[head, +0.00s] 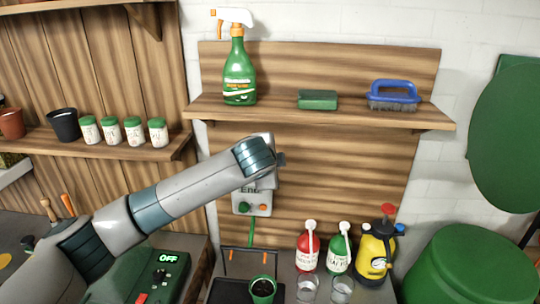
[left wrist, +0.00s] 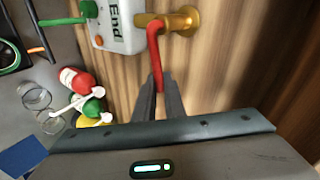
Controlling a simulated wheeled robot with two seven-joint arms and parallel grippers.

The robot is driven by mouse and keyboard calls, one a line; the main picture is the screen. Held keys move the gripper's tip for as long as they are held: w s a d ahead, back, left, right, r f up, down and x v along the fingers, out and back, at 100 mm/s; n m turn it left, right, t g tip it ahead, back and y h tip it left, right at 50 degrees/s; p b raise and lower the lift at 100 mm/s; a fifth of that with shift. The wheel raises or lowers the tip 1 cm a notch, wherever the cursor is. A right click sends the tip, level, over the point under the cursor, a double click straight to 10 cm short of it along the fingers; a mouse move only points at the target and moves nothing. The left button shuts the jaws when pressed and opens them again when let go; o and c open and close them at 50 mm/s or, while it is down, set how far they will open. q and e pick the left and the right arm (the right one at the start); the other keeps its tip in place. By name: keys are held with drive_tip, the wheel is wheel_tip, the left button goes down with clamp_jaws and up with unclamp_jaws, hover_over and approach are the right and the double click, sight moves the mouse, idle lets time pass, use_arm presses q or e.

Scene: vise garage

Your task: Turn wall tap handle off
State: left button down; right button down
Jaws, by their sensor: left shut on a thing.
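The wall tap shows in the left wrist view as a brass body (left wrist: 181,21) on the wood wall with a red lever handle (left wrist: 154,48). The handle bends down from the brass body toward me. My left gripper (left wrist: 163,95) is shut on the handle's free end, which sits between the two fingertips. In the head view my left arm reaches across to the wood panel, and my left gripper (head: 281,158) is a small dark shape at its end. The tap is hidden there behind my arm. My right gripper is in neither view.
A pale box (head: 252,202) marked "End" is beside the tap. A shelf (head: 330,117) above holds a spray bottle (head: 239,72), a green sponge (head: 317,100) and a blue brush (head: 393,95). A red bottle (head: 307,250), a green bottle (head: 339,252) and a yellow sprayer (head: 375,255) stand below.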

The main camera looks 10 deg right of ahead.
use_arm(q)
drive_tip(key=shift+d+f+m+y, duration=0.1)
drive_tip(key=shift+f+m+y, duration=0.3)
drive_tip(key=shift+f, duration=0.05)
drive_tip(key=shift+f+y, duration=0.35)
drive_tip(key=shift+y, duration=0.05)
drive_tip(key=c, duration=1.9)
unclamp_jaws()
drive_tip(key=shift+m, duration=0.3)
drive_tip(key=shift+c, duration=0.2)
drive_tip(key=shift+o, duration=0.6)
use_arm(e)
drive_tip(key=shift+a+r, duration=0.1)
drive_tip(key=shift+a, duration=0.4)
